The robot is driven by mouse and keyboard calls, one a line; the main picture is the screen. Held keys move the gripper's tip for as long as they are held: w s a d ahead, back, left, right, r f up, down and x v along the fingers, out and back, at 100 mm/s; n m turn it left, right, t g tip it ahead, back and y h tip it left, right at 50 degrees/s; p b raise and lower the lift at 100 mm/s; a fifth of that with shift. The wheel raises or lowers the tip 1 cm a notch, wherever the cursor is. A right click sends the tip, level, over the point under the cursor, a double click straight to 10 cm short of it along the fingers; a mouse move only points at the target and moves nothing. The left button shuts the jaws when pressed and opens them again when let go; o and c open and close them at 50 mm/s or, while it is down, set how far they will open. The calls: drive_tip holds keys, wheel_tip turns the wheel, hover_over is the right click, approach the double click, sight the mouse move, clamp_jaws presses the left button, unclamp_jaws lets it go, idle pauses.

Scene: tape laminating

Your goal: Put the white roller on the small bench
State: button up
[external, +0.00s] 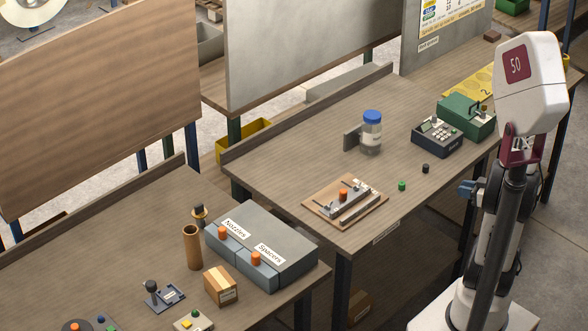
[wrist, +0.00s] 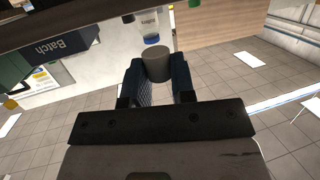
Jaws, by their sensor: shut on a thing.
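My gripper (wrist: 156,84) is shut on a short cylinder (wrist: 156,64) that looks grey in the shade. It fits the white roller, and no other white roller shows. In the external view my gripper (external: 466,188) is at the right, beyond the near edge of the bench with the jar, and the held roller cannot be made out there. Two benches show: one with the jar (external: 335,115) and one with the grey drawers (external: 40,272). I cannot tell which is the small bench.
A blue-lidded jar (external: 371,132), a wooden fixture with metal rails (external: 318,205), a dark keypad device (external: 437,138) and a green machine (external: 466,115) stand on the right bench. Grey drawers (external: 290,245), a brown tube (external: 193,247) and a carton (external: 221,286) crowd the left bench.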

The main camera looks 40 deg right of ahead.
drive_tip(key=shift+w, duration=0.15)
approach(416, 181)
drive_tip(key=shift+w+a+r, duration=0.25)
drive_tip(key=shift+w+r, duration=0.15)
drive_tip(key=shift+w, duration=0.6)
drive_tip(key=shift+w+a+r, duration=0.2)
drive_tip(key=shift+w+r, duration=0.2)
drive_tip(key=shift+w, duration=0.65)
drive_tip(key=shift+w+a+r, duration=0.25)
drive_tip(key=shift+w+r, duration=0.1)
drive_tip(key=shift+w, duration=0.65)
drive_tip(key=shift+r+x, duration=0.15)
drive_tip(key=shift+x, duration=0.65)
drive_tip(key=shift+r+x, duration=0.15)
drive_tip(key=shift+x, duration=0.65)
drive_tip(key=shift+w+a, duration=0.1)
drive_tip(key=shift+w, duration=0.2)
drive_tip(key=shift+f, duration=0.75)
drive_tip(key=shift+f, duration=0.15)
drive_tip(key=o, duration=0.9)
